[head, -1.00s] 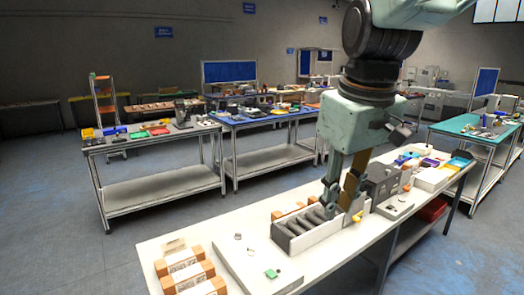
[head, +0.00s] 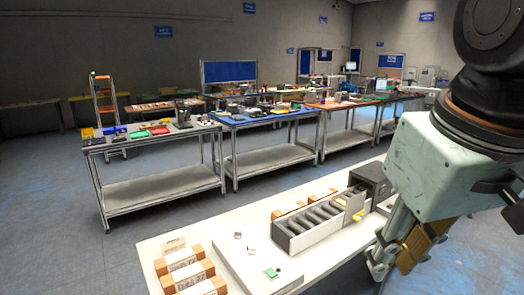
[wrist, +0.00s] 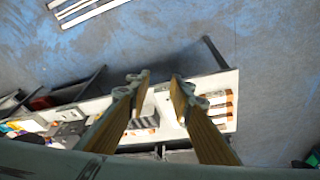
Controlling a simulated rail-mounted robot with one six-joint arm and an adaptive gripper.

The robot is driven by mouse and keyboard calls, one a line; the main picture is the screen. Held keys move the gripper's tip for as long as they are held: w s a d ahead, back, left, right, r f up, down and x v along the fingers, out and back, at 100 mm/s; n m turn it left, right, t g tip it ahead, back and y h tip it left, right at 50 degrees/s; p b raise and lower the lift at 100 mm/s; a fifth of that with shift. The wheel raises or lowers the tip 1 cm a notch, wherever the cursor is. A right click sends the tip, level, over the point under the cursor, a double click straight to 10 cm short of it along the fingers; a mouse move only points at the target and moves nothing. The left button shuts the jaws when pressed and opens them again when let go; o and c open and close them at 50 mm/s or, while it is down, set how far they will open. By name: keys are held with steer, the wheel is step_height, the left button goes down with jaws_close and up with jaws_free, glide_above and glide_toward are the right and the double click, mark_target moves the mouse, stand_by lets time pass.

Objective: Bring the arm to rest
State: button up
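My gripper (head: 392,264) is at the right of the head view, near the front edge of the white worktable (head: 222,226). It points down and is tilted. The wrist view shows its two fingers (wrist: 160,82) apart, with nothing between them. The wrist view looks down past the fingers on the table and the blue-grey floor. The upper arm runs out of the head view at the right edge.
On the worktable stand a rack with dark slots (head: 285,239), a dark grey box (head: 371,180), brown-and-white boxes (head: 184,276) and a flat white panel with a green piece (head: 271,272). Other workbenches stand behind, across open floor (head: 60,240).

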steer(key=s+d+f+m, duration=0.1)
steer(key=s+f, duration=0.1)
steer(key=s, duration=0.5)
steer(key=shift+s+f+m+t, duration=0.25)
steer(key=shift+s+m+t, duration=0.05)
steer(key=shift+s+m, duration=0.1)
